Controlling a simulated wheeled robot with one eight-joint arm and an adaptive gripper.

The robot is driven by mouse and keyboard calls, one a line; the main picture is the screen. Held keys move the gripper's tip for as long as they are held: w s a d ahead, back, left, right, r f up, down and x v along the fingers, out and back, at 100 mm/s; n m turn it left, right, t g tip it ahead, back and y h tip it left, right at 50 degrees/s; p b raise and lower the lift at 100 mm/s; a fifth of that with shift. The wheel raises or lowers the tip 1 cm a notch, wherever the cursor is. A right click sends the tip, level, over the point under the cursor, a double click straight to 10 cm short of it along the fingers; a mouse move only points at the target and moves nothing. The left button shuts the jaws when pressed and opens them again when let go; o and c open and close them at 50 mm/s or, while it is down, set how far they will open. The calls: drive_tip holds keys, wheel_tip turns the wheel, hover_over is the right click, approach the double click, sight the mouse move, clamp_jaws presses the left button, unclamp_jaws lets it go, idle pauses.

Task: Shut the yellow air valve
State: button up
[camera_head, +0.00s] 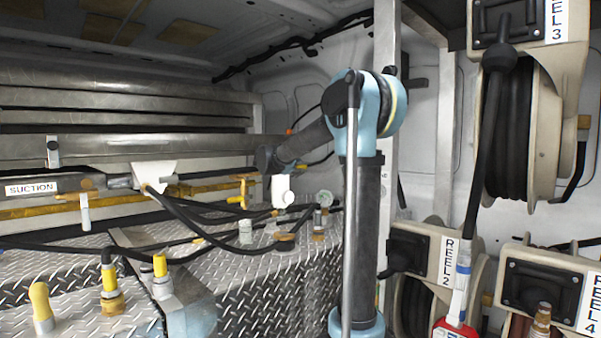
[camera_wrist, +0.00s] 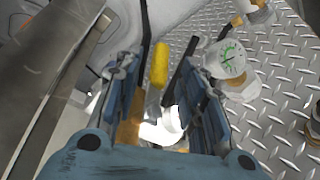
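In the wrist view a yellow valve handle (camera_wrist: 160,64) stands between the fingers of my gripper (camera_wrist: 157,75). A white fitting (camera_wrist: 163,128) and a brass-coloured part (camera_wrist: 128,130) lie below it, partly hidden by the fingers. My gripper is open, with a gap on both sides of the handle; I see no clear contact. In the head view my arm reaches left over the diamond-plate deck, and I cannot make out the fingers or surely pick out this handle there.
A gauge with a green-marked dial (camera_wrist: 231,60) stands close to the right finger. Yellow-capped fittings (camera_head: 109,279) (camera_head: 161,266) and black hoses (camera_head: 185,220) lie on the diamond-plate deck (camera_head: 235,280). Reel 3 (camera_head: 545,110) and Reel 2 (camera_head: 465,262) stand at right.

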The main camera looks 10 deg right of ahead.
drive_tip(key=shift+x, duration=2.25)
clamp_jaws()
